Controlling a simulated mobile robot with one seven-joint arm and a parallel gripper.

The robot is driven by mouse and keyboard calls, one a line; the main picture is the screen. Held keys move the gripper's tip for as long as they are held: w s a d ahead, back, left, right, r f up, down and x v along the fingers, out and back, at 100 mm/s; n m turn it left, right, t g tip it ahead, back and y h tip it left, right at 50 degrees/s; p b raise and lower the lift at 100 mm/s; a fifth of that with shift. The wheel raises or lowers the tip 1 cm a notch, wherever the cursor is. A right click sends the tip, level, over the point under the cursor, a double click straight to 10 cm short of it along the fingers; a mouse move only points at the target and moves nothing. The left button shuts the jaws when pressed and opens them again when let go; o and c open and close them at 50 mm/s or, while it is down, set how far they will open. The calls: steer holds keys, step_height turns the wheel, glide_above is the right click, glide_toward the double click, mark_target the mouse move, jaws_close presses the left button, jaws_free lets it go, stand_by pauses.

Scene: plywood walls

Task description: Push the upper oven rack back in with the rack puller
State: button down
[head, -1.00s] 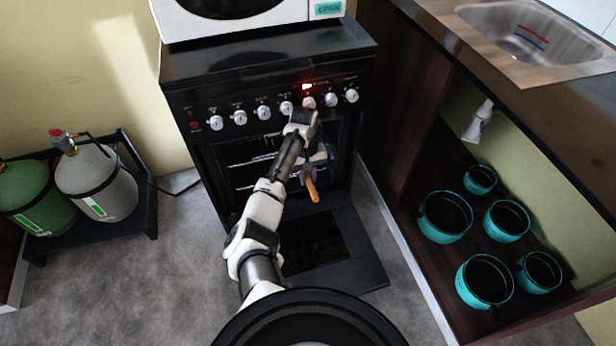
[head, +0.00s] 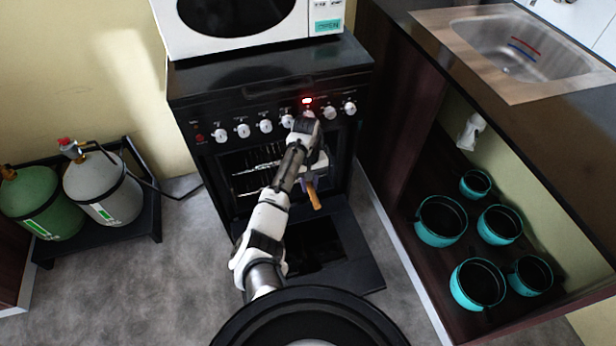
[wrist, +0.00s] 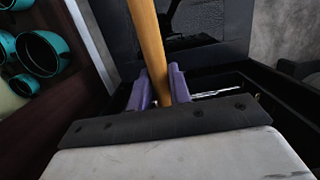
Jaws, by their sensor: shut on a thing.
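My gripper (wrist: 161,88) is shut on the wooden handle of the rack puller (wrist: 147,38); its two purple fingers press on either side of it. In the head view the orange-brown puller handle (head: 314,197) hangs out below my gripper, in front of the oven opening. The puller's far end is hidden. The black oven (head: 268,92) has its door (head: 345,262) folded down open. The oven racks (head: 252,168) show as pale bars to the left of my arm; my arm hides their right part, and I cannot tell how far the upper one is out.
A white microwave (head: 318,12) stands on the oven. A green gas cylinder (head: 38,203) and a grey one (head: 104,190) stand at left. Several turquoise pots (head: 441,221) sit in the open cabinet at right, under the sink (head: 520,48). Grey floor is clear left of the door.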

mark_target(316, 201)
steer(key=shift+s+d+r+p, duration=0.3)
steer(key=shift+s+p, duration=0.55)
steer(key=shift+p, duration=0.25)
steer(key=shift+s+d+r+p, duration=0.3)
steer(key=shift+s+p, duration=0.5)
steer(key=shift+p, duration=0.3)
steer(key=shift+s+d+r+p, duration=0.2)
steer(key=shift+s+r+p, duration=0.1)
steer(key=shift+s+p, duration=0.7)
steer(key=shift+s+d+p, duration=0.2)
steer(key=shift+s+p, duration=0.25)
steer(key=shift+p, duration=0.3)
steer(key=shift+f, duration=0.1)
steer(key=s+a+f+m+b, duration=0.1)
steer(key=s+f+m+b, duration=0.2)
steer(key=s+f+b, duration=0.3)
steer(key=shift+a+f+m+y+b, duration=0.2)
steer(key=shift+f+m+y+b, duration=0.1)
steer(key=shift+f+b, duration=0.4)
